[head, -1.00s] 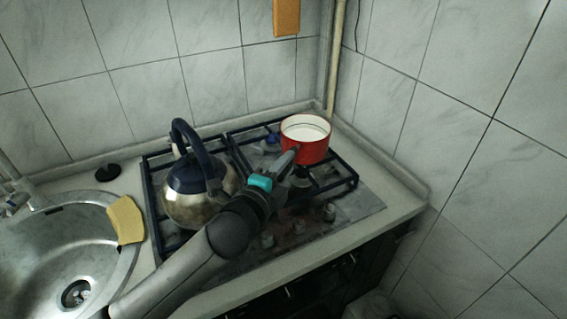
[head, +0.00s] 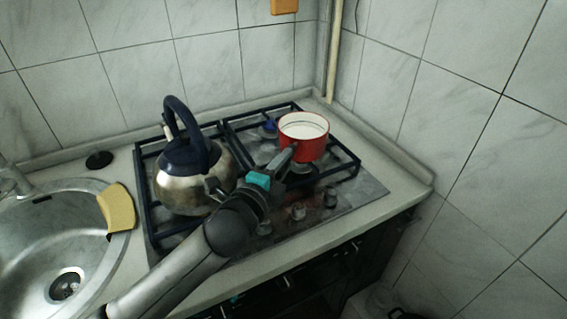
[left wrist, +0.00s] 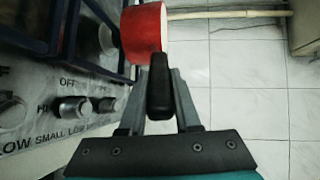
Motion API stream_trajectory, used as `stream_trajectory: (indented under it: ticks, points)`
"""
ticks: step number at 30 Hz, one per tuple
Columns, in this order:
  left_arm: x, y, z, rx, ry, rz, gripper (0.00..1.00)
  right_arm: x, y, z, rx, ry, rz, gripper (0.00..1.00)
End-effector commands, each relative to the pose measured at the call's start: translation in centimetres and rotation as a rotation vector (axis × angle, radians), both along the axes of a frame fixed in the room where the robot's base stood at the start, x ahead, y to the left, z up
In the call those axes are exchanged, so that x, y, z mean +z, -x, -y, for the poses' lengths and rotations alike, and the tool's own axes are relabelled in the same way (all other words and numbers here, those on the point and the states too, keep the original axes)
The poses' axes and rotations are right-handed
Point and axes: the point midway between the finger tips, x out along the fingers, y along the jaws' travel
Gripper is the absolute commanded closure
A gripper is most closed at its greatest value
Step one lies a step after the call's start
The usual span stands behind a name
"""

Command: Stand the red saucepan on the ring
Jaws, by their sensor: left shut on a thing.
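The red saucepan (head: 303,145), white inside, is upright over the right half of the hob. Its bottom hides part of the grate, and I cannot tell whether it touches it. My left gripper (head: 279,163) is shut on its dark handle, reaching in from the front left. In the left wrist view the handle (left wrist: 160,92) lies between the fingers of the gripper (left wrist: 158,75), with the red pan wall beyond. A burner ring (head: 302,171) shows partly below the pan, on the front right of the hob. My right gripper is not in view.
A steel kettle (head: 186,186) with a dark handle stands on the left half of the hob. The dark grate (head: 345,161) has raised bars. Control knobs (head: 298,212) line the front. A sink (head: 35,245) with a yellow sponge (head: 117,208) lies left. Tiled walls close the back and right.

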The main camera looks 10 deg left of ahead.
Motion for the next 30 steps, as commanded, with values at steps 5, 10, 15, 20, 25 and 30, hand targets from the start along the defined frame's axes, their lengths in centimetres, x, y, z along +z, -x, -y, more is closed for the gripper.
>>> stream_trajectory:
  ticks: [5,10,15,20,25,30]
  points:
    - [0.3,-0.1,0.1,-0.003,0.001,0.013,1.0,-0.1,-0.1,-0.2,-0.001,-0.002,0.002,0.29]
    - [0.0,-0.1,0.1,-0.002,0.002,0.013,1.0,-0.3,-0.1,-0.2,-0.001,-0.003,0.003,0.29]
    - [-0.3,-0.1,0.1,-0.002,0.002,0.013,1.0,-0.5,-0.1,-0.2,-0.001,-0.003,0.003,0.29]
    - [-0.6,-0.1,0.1,-0.002,0.002,0.013,1.0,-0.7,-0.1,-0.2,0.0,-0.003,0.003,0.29]
    - [-0.7,-0.1,0.1,-0.002,0.003,0.012,0.6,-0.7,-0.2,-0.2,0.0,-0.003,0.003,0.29]
    - [-0.9,0.0,0.0,-0.002,0.001,0.007,0.41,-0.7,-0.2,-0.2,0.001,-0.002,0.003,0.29]
